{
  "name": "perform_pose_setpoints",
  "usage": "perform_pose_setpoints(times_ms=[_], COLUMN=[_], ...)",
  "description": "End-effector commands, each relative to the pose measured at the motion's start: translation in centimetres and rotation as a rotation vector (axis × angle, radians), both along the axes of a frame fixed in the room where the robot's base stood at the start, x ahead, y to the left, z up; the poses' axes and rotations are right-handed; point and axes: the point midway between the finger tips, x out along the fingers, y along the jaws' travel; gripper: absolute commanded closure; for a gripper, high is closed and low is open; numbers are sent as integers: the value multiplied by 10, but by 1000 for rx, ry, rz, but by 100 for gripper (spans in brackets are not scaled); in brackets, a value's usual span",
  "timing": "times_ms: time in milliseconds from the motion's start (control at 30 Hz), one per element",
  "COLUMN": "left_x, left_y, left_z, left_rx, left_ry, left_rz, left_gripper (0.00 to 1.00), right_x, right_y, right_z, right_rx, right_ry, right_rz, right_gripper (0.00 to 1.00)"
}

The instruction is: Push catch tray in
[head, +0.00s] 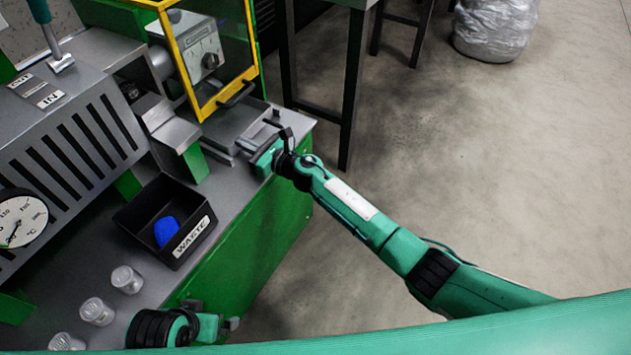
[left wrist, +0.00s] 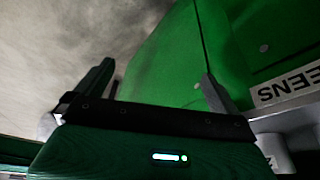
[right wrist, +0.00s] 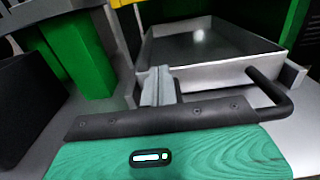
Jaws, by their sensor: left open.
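The catch tray (head: 228,124) is a shallow grey metal tray below the yellow-framed guard at the machine's end. In the right wrist view, its front wall (right wrist: 222,80) faces me, with a black bar handle (right wrist: 275,92) to the right. My right gripper (head: 268,150) is at the tray's front; its fingers (right wrist: 157,86) are together and look empty. They are at the left part of the front wall; I cannot tell whether they touch it. My left gripper (head: 222,327) is low by the bench's front edge. In the left wrist view (left wrist: 155,90) its fingers are apart and empty.
A black waste bin (head: 190,240) with a blue item (head: 167,231) inside stands on the bench. Several clear cups (head: 96,311) stand at the lower left. A green post (right wrist: 75,55) is left of the tray. Open floor lies to the right.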

Motion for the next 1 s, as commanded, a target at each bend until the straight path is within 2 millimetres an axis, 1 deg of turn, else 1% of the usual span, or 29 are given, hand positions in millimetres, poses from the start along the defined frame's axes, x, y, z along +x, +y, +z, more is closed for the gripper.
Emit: perform_pose_setpoints(times_ms=[133,200,433,1000], left_x=[-6,0,12,15], left_y=[2,-5,-18,-21], left_z=[16,11,7,6], left_rx=[-3,-19,-55,-63], left_ry=[-23,-60,-144,-164], left_rz=[1,-12,-32,-37], left_gripper=[0,0,0,0], right_x=[8,11,17,20], right_y=[12,16,24,26], right_z=[-2,-1,0,5], right_rx=[0,0,-1,3], right_ry=[-1,-1,-2,-6], right_rz=[0,1,0,-1], right_gripper=[100,100,100,100])
